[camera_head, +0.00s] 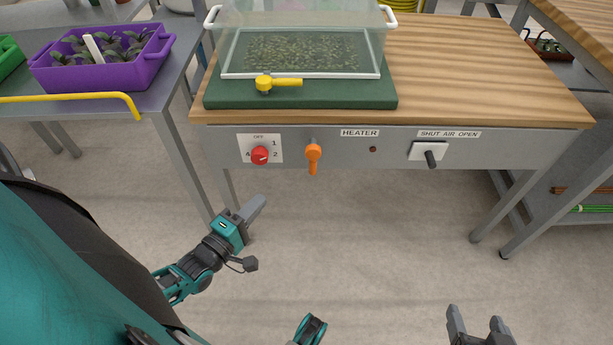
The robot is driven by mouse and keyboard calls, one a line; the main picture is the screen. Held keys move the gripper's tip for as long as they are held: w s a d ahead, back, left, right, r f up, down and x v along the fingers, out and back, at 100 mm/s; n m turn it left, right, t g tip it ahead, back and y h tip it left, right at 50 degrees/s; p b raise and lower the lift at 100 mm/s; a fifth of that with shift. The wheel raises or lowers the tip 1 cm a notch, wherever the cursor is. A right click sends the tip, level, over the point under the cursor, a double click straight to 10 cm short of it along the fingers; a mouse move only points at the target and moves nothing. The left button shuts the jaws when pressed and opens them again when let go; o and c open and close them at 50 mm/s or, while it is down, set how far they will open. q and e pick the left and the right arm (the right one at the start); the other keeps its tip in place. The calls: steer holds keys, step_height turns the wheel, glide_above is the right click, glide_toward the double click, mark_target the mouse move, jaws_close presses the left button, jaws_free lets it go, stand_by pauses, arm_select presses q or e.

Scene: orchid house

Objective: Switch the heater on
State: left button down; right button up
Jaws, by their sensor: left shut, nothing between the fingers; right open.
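The HEATER label (360,133) is on the grey front panel of the wooden-topped bench. An orange lever (313,155) left of the label hangs straight down. A small dark red lamp (373,149) sits to its right and looks unlit. A red dial (260,156) on a white plate marked OFF, 1, 2 and 4 is left of the lever; its exact setting is hard to tell. My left gripper (256,207) is shut and empty, below the dial and apart from the panel. My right gripper (475,321) is open and empty at the bottom right.
A black-handled lever (430,156) under the SHUT AIR OPEN label is right of the lamp. A clear-lidded propagator (302,95) with a yellow handle stands on the bench. A purple crate (100,78) and yellow pipe (70,97) are at left. Space before the panel is clear.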

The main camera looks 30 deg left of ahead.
mark_target(313, 156)
stand_by(0.3)
arm_select(q)
steer(key=w+d+b, duration=0.2)
steer(key=w+d, duration=0.1)
steer(key=w, duration=0.9)
steer(key=shift+w+d+b, duration=0.15)
steer(key=shift+w+b, duration=0.2)
steer(key=shift+f, duration=0.1)
steer(key=shift+d+n+b, duration=0.15)
steer(key=shift+n+b, duration=0.15)
